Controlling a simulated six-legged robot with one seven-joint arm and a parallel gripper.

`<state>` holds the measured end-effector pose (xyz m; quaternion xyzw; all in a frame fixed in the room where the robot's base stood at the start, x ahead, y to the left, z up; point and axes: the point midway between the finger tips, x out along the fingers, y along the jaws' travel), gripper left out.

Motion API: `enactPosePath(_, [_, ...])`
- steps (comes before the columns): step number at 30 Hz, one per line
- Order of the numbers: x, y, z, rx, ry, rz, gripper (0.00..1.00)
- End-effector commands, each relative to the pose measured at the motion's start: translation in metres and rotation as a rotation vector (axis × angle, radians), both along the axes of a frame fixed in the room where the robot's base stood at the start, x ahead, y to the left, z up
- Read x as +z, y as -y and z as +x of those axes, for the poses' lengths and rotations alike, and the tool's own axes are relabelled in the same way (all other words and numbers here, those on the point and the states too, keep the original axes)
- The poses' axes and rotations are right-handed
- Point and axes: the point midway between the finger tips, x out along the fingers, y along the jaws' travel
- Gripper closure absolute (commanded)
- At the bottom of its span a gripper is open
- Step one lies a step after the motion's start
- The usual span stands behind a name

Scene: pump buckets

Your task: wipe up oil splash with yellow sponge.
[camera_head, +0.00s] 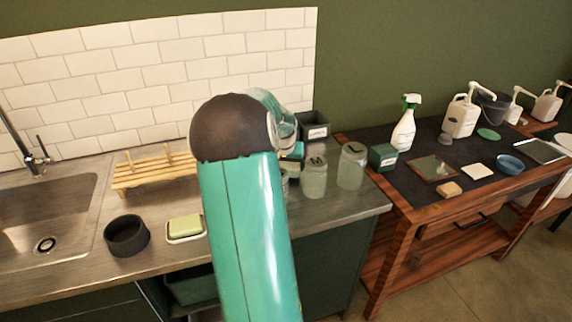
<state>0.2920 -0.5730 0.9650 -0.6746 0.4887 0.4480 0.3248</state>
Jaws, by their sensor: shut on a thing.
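A pale yellow-green block (185,226) lies in a white dish on the steel counter, left of my arm; I cannot tell whether it is a sponge or soap. A small tan block (449,190) lies near the front edge of the dark-topped wooden table. I cannot make out an oil splash for certain. My teal arm reaches up over the counter and bends away at a dark joint. A small part of its far end shows beside the jars, but my gripper's fingers and anything between them are hidden behind the arm.
A sink (45,215), a wooden rack (153,172) and a black round bowl (127,236) are at the left. Glass jars (351,167) stand right of my arm. The wooden table holds a spray bottle (404,127), a brown-edged square tray (432,168), a blue dish (510,164) and pump bottles (461,116).

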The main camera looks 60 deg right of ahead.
Motion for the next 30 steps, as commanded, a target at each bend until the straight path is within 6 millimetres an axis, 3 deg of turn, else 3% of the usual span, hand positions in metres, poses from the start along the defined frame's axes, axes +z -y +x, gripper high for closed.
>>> enactPosePath(12, [-0.005,0.001,0.001,0.001,0.0,0.0,0.33])
enactPosePath(30, [-0.006,0.028,0.028,0.0,-0.001,0.001,0.33])
